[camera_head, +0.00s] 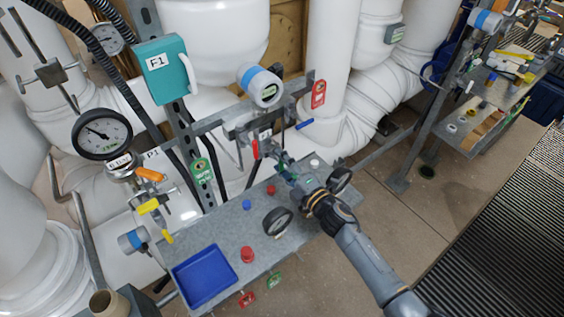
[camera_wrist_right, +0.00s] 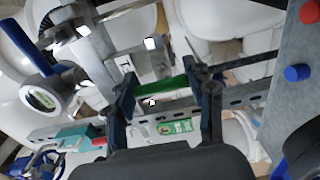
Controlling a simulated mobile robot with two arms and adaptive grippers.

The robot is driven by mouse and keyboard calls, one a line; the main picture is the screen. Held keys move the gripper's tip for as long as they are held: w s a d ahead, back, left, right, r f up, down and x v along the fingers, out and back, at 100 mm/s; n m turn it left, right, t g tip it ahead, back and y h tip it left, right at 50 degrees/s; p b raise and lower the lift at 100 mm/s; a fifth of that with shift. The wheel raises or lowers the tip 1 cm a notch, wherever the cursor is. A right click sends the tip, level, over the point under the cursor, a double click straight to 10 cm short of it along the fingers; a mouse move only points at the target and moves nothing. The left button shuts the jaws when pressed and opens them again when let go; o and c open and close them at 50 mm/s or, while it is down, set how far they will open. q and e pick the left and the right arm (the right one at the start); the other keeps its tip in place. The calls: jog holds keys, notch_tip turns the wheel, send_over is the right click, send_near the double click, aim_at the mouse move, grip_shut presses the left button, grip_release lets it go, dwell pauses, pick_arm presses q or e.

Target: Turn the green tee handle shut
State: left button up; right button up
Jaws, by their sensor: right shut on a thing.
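The green tee handle (camera_wrist_right: 148,92) shows in the right wrist view as a short green bar between the two dark fingers of my right gripper (camera_wrist_right: 165,98). The gripper is shut on it. In the head view my right arm comes in from the lower right, and the right gripper (camera_head: 286,168) reaches over the grey shelf to the valve fittings on the rail. There the gripper and wrist mostly hide the handle. The valve body behind it is only partly visible. My left gripper is in neither view.
The grey shelf (camera_head: 222,232) holds a blue tray (camera_head: 204,276), loose gauges (camera_head: 277,221) and red and blue caps (camera_head: 247,254). A green tag (camera_wrist_right: 174,127) hangs near the gripper. White pipes stand behind; open floor (camera_head: 450,210) lies to the right.

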dwell(0.5)
jog(key=o, duration=1.2)
jog(key=v, duration=1.2)
